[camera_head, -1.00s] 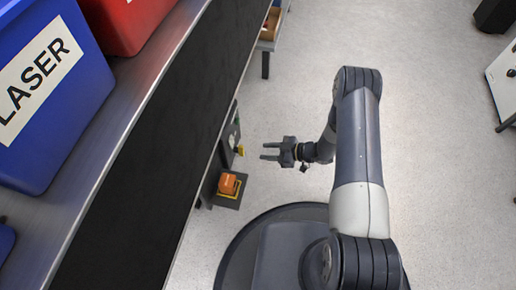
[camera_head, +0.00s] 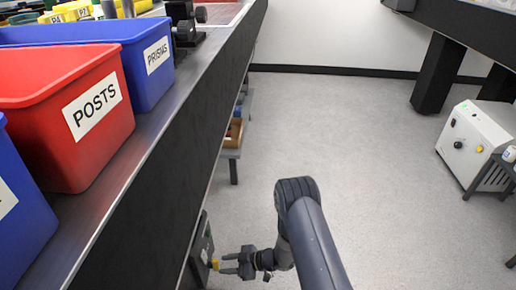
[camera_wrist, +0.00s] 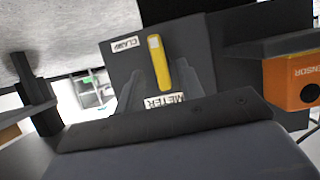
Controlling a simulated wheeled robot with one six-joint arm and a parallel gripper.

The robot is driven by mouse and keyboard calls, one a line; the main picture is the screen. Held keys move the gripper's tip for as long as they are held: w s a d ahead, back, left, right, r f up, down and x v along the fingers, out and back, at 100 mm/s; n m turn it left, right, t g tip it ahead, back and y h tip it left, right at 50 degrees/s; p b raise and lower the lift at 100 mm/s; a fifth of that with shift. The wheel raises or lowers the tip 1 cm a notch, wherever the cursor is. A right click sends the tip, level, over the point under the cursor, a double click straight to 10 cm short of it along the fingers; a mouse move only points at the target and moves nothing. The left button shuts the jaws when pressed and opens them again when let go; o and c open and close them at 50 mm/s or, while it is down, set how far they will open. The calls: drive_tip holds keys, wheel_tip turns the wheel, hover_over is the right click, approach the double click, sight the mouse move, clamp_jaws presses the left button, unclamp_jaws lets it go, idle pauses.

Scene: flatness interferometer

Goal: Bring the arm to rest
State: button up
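My gripper (camera_head: 224,263) is at the bottom of the head view, pointing left, its two fingers apart. In the wrist view my gripper (camera_wrist: 162,68) also shows its fingers spread, with nothing visibly clasped. Ahead of it is a dark upright panel (camera_wrist: 121,67), with a CLAMP label and a partly covered METER label. A yellow piece (camera_wrist: 158,62) shows between the fingers in that view. In the head view the panel (camera_head: 203,243) and the yellow piece (camera_head: 215,265) are just left of the fingertips. Any contact cannot be told.
An orange SENSOR box (camera_wrist: 292,82) is at the right of the wrist view. The long bench (camera_head: 150,135) carries a red POSTS bin (camera_head: 62,138) and a blue PRISMS bin (camera_head: 147,78). A white cabinet (camera_head: 468,150) stands right. The floor between is clear.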

drive_tip(key=x, duration=0.3)
drive_tip(key=shift+a+b, duration=0.1)
drive_tip(key=shift+b, duration=0.25)
